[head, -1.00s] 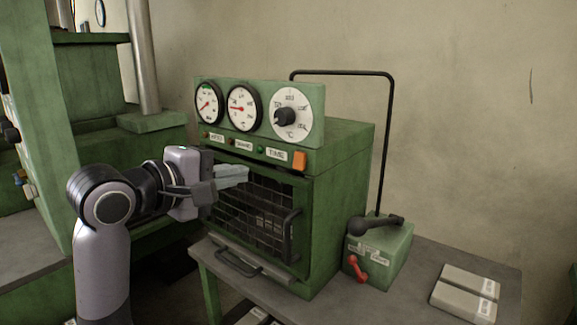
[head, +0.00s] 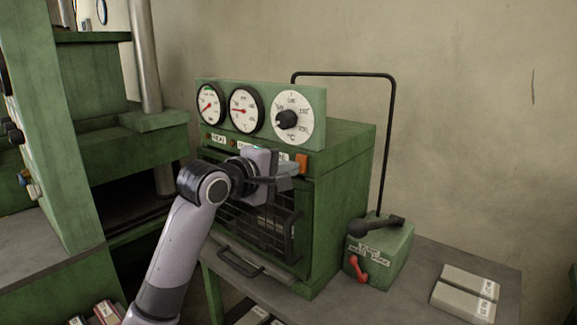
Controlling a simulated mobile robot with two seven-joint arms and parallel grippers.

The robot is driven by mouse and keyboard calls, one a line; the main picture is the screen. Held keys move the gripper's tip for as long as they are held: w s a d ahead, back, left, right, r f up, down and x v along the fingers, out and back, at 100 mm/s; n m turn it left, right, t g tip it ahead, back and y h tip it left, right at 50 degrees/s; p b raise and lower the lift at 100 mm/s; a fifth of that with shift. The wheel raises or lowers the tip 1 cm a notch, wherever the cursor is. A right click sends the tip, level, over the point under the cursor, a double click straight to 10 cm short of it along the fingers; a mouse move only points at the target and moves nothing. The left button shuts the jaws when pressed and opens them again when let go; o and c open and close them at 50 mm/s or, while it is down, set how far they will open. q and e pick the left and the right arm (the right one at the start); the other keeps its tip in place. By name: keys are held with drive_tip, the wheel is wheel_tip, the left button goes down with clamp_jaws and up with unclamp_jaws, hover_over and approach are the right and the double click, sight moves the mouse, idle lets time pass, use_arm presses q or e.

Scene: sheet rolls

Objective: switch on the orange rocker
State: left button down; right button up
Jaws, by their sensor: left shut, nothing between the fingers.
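The orange rocker (head: 302,162) is a small upright block at the right end of the label strip, on the front of the green oven-like cabinet (head: 343,190). My left gripper (head: 297,169) is shut and empty. Its fingertips are just below and left of the rocker in the head view; whether they touch it I cannot tell. The gripper covers part of the label strip and the upper part of the barred door (head: 262,215). My right gripper does not show.
Two dials and a round knob (head: 287,120) sit above the strip. Pale packets (head: 465,290) lie on the grey table at the far right. A black bent pipe rises behind the cabinet.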

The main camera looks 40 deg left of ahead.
use_arm(q)
drive_tip(key=shift+w, duration=0.35)
drive_tip(key=shift+f, duration=0.1)
drive_tip(key=t+b, duration=0.1)
drive_tip(key=b, duration=0.1)
drive_tip(key=t+b, duration=0.2)
drive_tip(key=b, duration=0.1)
drive_tip(key=shift+w+f+t, duration=0.1)
drive_tip(key=shift+w+t, duration=0.1)
drive_tip(key=shift+t, duration=0.1)
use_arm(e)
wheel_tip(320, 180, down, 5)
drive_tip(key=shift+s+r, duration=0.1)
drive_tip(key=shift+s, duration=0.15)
